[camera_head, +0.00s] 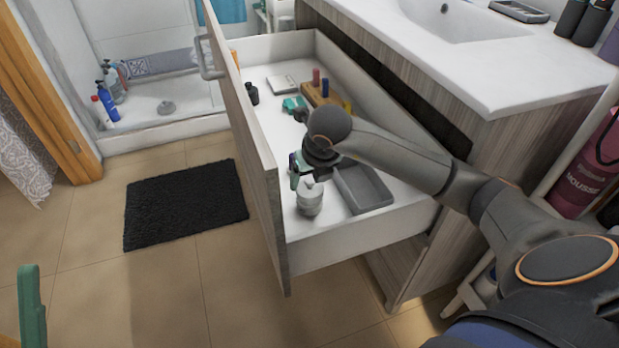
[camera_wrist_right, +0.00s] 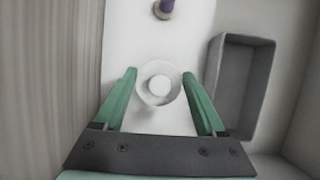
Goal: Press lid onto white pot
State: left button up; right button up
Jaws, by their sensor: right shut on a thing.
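The white pot (camera_head: 309,200) stands upright at the near end of the open drawer. A pale round lid with a central knob (camera_wrist_right: 159,85) shows in the right wrist view, at the pot's mouth. I cannot tell whether it sits fully down. My right gripper (camera_head: 301,172) reaches down into the drawer at the pot. In the right wrist view its green fingers (camera_wrist_right: 160,76) stand either side of the lid, shut on it. The lid hides most of the pot there. Only a green finger of my left gripper (camera_head: 32,305) shows, at the lower left of the head view.
A grey tray (camera_head: 362,187) lies close right of the pot, also in the right wrist view (camera_wrist_right: 241,88). The drawer front (camera_head: 250,150) rises on the left. A purple-topped item (camera_wrist_right: 163,9) stands beyond. A wooden block (camera_head: 325,96) and small items fill the drawer's back.

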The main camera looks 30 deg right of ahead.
jog(key=o, duration=1.2)
jog(key=shift+o, duration=0.2)
jog(key=shift+r, duration=0.1)
jog(key=shift+r+p, duration=2.6)
jog(key=shift+r, duration=0.85)
grip_shut()
